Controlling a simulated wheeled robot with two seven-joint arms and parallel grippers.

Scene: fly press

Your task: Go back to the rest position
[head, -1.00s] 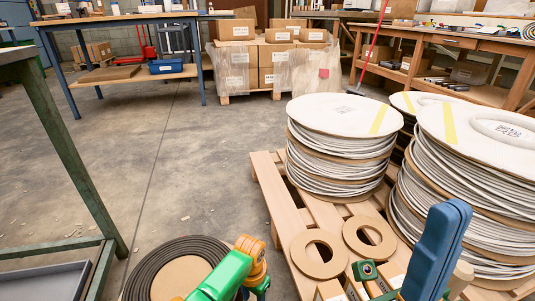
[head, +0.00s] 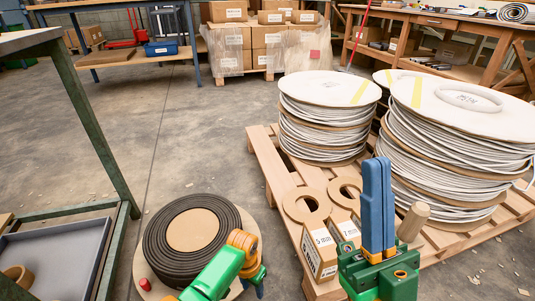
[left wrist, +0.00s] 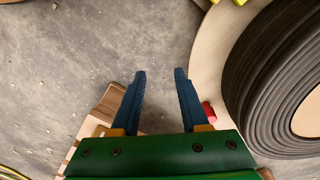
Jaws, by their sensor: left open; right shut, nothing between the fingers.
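My right gripper (head: 377,162) stands in the lower right of the head view, its blue fingers pressed together and pointing up, with nothing between them. It appears in front of the pallet and the cable spools. In the left wrist view my left gripper (left wrist: 160,72) is open and empty above the concrete floor. A coil of dark strip (left wrist: 275,75) on a round base lies to its right.
The dark coil (head: 164,241) lies in front, left of the wooden pallet (head: 268,178). White cable spools (head: 325,120), cardboard rings (head: 300,205) and small boxes (head: 320,250) are on the pallet. A green-legged table (head: 95,140) with a grey tray (head: 60,255) stands left. Floor behind the coil is clear.

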